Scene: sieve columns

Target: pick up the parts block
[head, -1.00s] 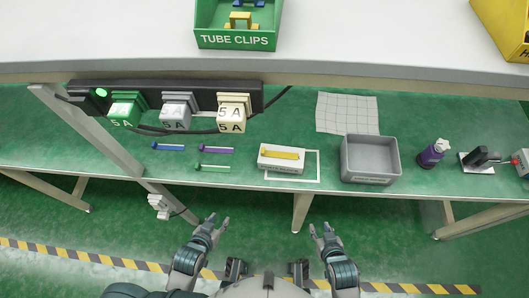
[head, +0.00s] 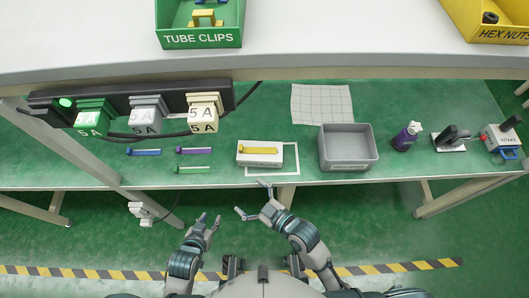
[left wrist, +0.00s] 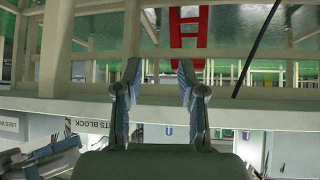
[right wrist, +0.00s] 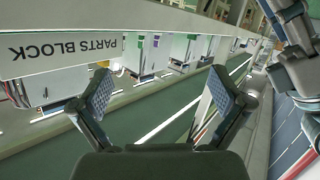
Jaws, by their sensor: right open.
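The parts block (head: 258,160) is a white block with a yellow bar (head: 260,150) on top, lying on the green bench shelf near its front edge. In the right wrist view its lettered white face (right wrist: 55,50) is large at the upper left. My right gripper (head: 252,198) is open and empty, just in front of and below the block, apart from it. Its spread fingers also show in the right wrist view (right wrist: 160,78). My left gripper (head: 209,219) is open and empty, lower and to the left, in front of the bench.
A grey bin (head: 347,166) stands right of the block, with a purple bottle (head: 406,136) beyond. Blue, purple and green bars (head: 193,170) lie to the left. A power strip (head: 130,102) with labelled cubes hangs above.

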